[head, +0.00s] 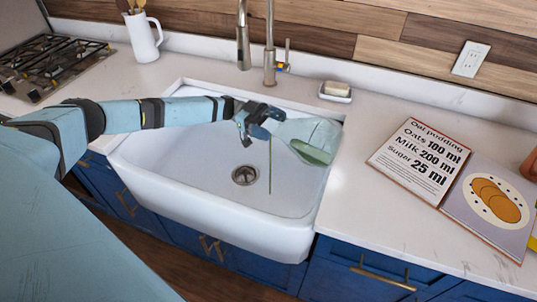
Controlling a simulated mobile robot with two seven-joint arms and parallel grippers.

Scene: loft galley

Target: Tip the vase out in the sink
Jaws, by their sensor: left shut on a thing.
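A clear glass vase (312,134) is over the right part of the white sink (205,170), lying tilted nearly on its side. Its narrow end is at the gripper and its wide end points right. Greenish liquid (316,152) shows in the lower wide part. A thin green line (270,172), seemingly a stream, hangs straight down from near the narrow end toward the basin floor. My left gripper (262,123) is shut on the vase near its narrow end, partly hiding it. My right gripper is not in view.
The faucet (270,50) stands behind the sink, and a soap dish (335,91) sits at its back right corner. A recipe book (455,185) lies on the right counter. A white jug with utensils (143,38) and a gas stove (45,65) are at left.

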